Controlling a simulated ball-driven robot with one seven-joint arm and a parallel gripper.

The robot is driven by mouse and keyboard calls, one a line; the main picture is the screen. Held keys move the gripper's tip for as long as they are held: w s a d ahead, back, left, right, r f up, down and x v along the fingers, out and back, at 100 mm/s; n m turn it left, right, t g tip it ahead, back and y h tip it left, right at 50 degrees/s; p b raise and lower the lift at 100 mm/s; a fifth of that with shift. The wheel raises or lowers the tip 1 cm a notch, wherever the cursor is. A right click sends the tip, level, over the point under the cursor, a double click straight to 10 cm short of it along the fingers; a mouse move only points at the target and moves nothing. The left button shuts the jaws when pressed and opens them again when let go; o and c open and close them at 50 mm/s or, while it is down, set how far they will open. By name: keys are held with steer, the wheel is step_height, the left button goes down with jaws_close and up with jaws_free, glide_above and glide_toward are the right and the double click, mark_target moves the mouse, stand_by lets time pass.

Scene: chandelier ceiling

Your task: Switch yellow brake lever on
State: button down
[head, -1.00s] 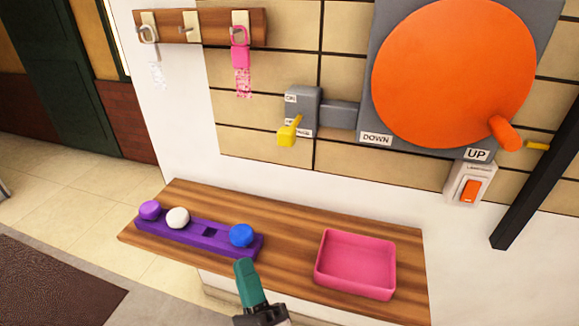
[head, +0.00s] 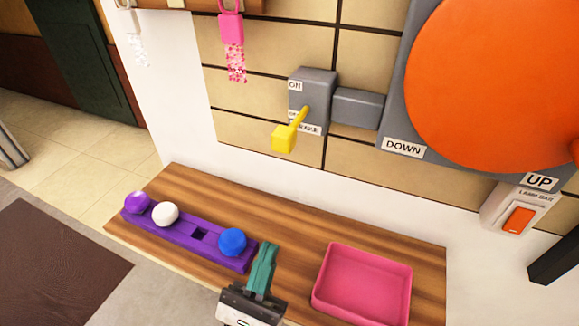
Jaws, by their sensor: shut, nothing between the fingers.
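The yellow brake lever (head: 287,135) sticks out from a grey box (head: 312,84) on the tiled wall. Its square handle points down and toward me. The box has an "ON" label at the top and another label lower down, partly hidden by the lever. My gripper (head: 265,250) is at the bottom middle, over the front of the wooden shelf. Its teal fingers are shut with nothing between them. It is below the lever and well apart from it.
On the wooden shelf (head: 290,220) are a purple holder (head: 185,240) with purple, white and blue balls, and a pink tray (head: 362,285). A large orange disc (head: 490,80) is at the right, above an orange switch (head: 518,220). Pink (head: 232,35) and white tags hang at upper left.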

steer(key=p, duration=0.5)
glide_toward(292, 150)
steer(key=w+d+r, duration=0.1)
steer(key=w+r, duration=0.1)
steer(key=w, duration=0.3)
steer(key=shift+s+d+r+p, duration=0.1)
steer(key=shift+r+p, duration=0.05)
steer(key=shift+r, duration=0.2)
steer(key=shift+s+d+r+p, duration=0.15)
steer(key=shift+r, duration=0.25)
